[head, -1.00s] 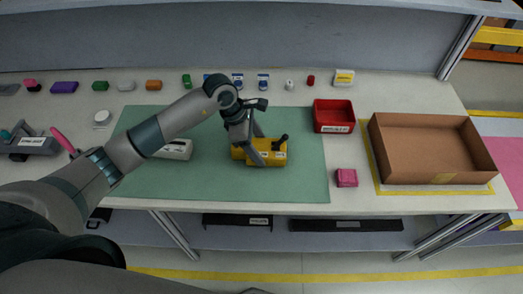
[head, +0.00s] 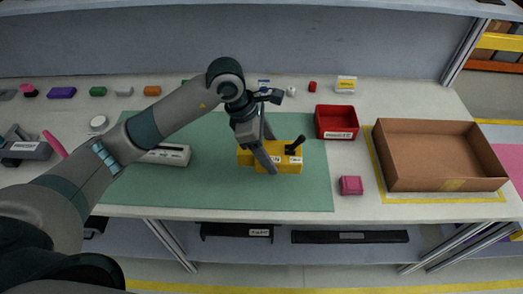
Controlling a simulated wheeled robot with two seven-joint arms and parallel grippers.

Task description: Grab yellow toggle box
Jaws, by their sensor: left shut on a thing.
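The yellow toggle box (head: 288,165) is in the head view on the green mat (head: 210,190), right of the mat's middle. It has a black lever tilted up to the right and small white labels. My left gripper (head: 268,160) is over its left part, with its fingers shut on the box. One finger crosses the box's front face, and the other is partly hidden behind it. I cannot tell whether the box is clear of the mat. My right gripper is not in view.
A white box (head: 168,155) lies left on the mat, partly behind my arm. A red bin (head: 337,122), a pink block (head: 350,186) and an open cardboard box (head: 440,155) stand at right. Several small coloured parts line the back. The mat's front is free.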

